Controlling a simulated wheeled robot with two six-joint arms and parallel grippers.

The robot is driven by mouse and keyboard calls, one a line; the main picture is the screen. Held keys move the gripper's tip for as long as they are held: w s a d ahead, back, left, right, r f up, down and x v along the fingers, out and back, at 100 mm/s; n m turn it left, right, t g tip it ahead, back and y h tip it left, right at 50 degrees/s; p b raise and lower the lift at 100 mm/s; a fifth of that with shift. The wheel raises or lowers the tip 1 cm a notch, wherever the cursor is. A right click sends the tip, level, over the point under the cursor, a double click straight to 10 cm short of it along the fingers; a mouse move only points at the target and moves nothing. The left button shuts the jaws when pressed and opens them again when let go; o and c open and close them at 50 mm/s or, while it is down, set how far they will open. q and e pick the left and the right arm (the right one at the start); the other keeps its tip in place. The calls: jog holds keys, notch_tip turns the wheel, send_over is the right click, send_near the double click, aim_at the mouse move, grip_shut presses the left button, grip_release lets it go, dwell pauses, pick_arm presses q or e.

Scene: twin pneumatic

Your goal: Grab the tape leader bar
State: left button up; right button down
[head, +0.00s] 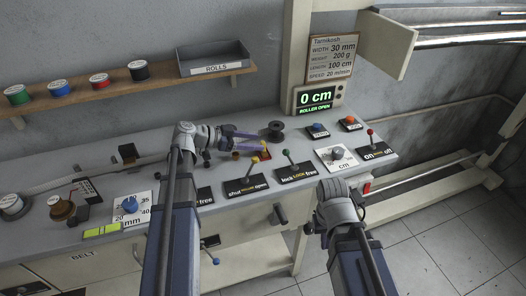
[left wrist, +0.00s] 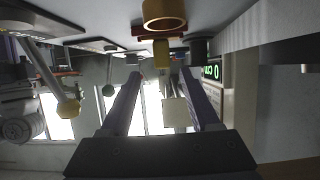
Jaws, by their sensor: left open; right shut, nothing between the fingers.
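My left gripper (head: 262,143) is open above the bench, its two long fingers pointing right. The tape leader bar is not clearly identifiable; a small yellow piece with red beside it (head: 265,154) sits just by the fingertips. In the left wrist view, which shows the bench at the top, a yellow block (left wrist: 162,52) stands between and beyond the open fingertips (left wrist: 160,75), with no contact visible. An orange ring (left wrist: 165,12) is close above it in that picture. My right gripper (head: 335,192) is over the bench's front right edge; its fingers are mostly hidden, and it appears empty.
A black spool (head: 276,130) stands behind my left fingertips. The display (head: 317,98) reads 0 cm and ROLLER OPEN. A shelf (head: 130,85) holds colored rolls and a tray (head: 213,59).

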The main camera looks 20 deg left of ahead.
aim_at(261, 143)
pick_arm(q)
jog(key=shift+w+d+f+b, duration=0.85)
jog(key=shift+w+d+f, duration=0.25)
jog(key=shift+d+f, duration=0.1)
jog(key=shift+w+d, duration=0.1)
jog(key=shift+d, duration=0.1)
grip_shut()
